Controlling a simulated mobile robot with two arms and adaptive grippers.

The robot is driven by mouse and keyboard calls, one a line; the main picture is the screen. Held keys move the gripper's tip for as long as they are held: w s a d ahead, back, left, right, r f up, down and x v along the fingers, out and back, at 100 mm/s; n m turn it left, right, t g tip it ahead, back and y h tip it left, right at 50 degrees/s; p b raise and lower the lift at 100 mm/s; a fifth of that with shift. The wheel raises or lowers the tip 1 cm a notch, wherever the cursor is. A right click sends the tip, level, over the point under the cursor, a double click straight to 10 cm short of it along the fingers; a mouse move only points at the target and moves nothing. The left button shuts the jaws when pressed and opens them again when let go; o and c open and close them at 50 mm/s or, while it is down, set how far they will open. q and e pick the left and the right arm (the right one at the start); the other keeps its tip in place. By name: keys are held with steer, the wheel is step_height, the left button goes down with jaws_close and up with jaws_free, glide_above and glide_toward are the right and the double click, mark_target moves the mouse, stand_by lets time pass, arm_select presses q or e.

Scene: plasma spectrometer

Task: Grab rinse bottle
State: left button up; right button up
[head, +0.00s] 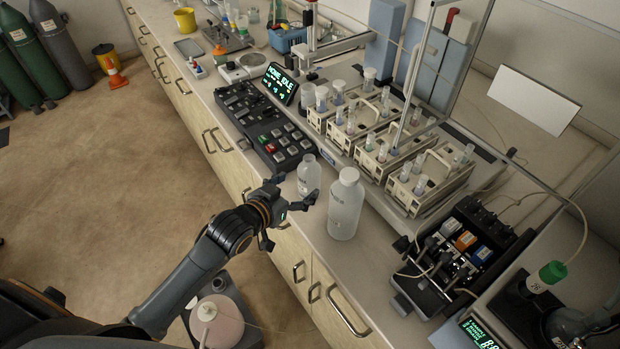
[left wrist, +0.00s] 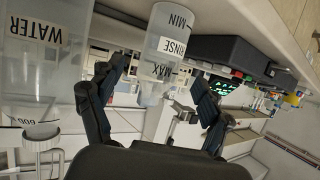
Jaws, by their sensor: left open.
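The rinse bottle (head: 308,172) is a small translucent bottle standing upright near the front edge of the bench. In the left wrist view, the rinse bottle (left wrist: 171,40) shows upside down, with a RINSE label and MIN and MAX marks. My left gripper (head: 294,191) is open at the bench edge, just in front of the rinse bottle. In the left wrist view, the bottle lies between the directions of the two spread fingers (left wrist: 164,78). I cannot tell whether they touch it. My right gripper is not in view.
A larger white bottle (head: 345,206) stands close to the right of the rinse bottle; its WATER label shows in the left wrist view (left wrist: 40,50). A button panel (head: 265,120) lies behind to the left. Sample racks (head: 425,190) stand behind to the right.

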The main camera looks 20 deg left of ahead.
mark_target(303, 180)
arm_select(q)
steer(key=shift+w, duration=0.25)
steer(key=shift+w+d+p, duration=0.1)
steer(key=shift+w+p, duration=0.25)
steer(key=shift+w, duration=0.05)
steer(key=p+x, duration=0.1)
steer(key=x, duration=0.3)
steer(key=shift+f, duration=0.1)
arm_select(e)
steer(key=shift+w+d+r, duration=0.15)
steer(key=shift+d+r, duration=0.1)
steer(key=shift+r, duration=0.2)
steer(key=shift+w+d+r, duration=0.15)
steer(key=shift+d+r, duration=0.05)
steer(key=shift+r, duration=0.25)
arm_select(q)
steer(key=shift+s, duration=0.1)
steer(key=shift+c, duration=0.4)
steer(key=c, duration=1.4)
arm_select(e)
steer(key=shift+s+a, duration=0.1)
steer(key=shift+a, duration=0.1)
